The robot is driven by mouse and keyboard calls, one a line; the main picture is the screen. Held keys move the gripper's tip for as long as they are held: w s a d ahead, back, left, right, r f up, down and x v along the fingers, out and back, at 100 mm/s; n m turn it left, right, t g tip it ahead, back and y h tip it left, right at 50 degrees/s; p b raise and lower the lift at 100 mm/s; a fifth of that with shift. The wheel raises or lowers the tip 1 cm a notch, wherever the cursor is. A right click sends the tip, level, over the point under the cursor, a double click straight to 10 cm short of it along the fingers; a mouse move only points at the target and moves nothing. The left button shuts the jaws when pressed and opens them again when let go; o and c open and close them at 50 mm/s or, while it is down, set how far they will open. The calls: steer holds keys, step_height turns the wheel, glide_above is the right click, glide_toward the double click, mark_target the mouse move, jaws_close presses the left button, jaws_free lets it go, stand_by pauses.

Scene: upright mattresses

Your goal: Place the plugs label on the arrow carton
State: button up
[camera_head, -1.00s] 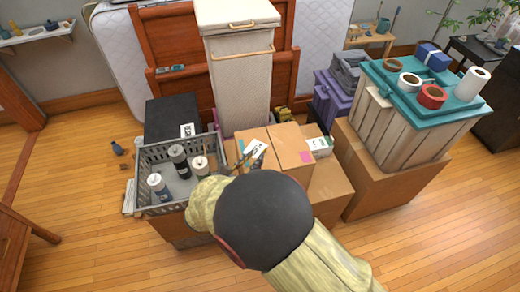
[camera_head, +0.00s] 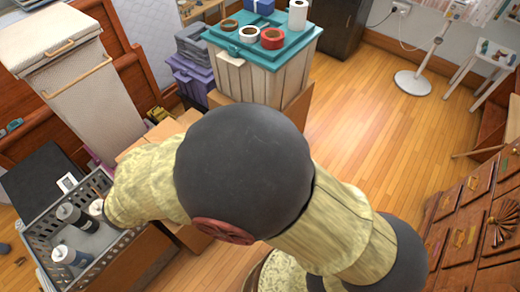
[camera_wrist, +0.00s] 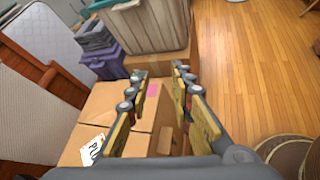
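The plugs label (camera_wrist: 92,148), a white piece with large black letters starting "PLU", shows at the lower left of the wrist view. It lies on top of a brown carton (camera_wrist: 112,98), partly cut off by my gripper's body. My gripper (camera_wrist: 156,80) is open and empty, its two fingers apart above the cartons, to the right of the label. In the head view my arm hides the gripper, the label and most of the cartons (camera_head: 162,130). No arrow is clear on any carton, so I cannot tell which is the arrow carton.
A grey crate (camera_head: 118,246) with bottles stands at the left. A tall cream hamper (camera_head: 85,85) is behind it. A teal-lidded bin (camera_head: 255,75) with tape rolls stands on a carton at the back. Wooden drawers (camera_head: 475,220) are at the right. The floor between is clear.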

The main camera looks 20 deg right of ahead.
steer(key=s+d+r+m+g+y, duration=0.1)
steer(key=s+d+r+m+g, duration=0.25)
steer(key=d+m, duration=0.4)
steer(key=s+d+r+m+g+y, duration=0.1)
steer(key=s+d+r+m+g, duration=0.3)
steer(key=d, duration=0.7)
steer(key=s+d+r+m+t+y, duration=0.1)
steer(key=s+d+r+m+y, duration=0.1)
steer(key=s+m, duration=0.4)
steer(key=s+d+r+m+t+y, duration=0.1)
steer(key=s+r+m+t+y, duration=0.1)
steer(key=m, duration=0.5)
steer(key=s+r+y, duration=0.1)
steer(key=s+r, duration=0.1)
steer(key=s, duration=0.1)
steer(key=shift+s+d+y, duration=0.35)
steer(key=shift+y, duration=0.05)
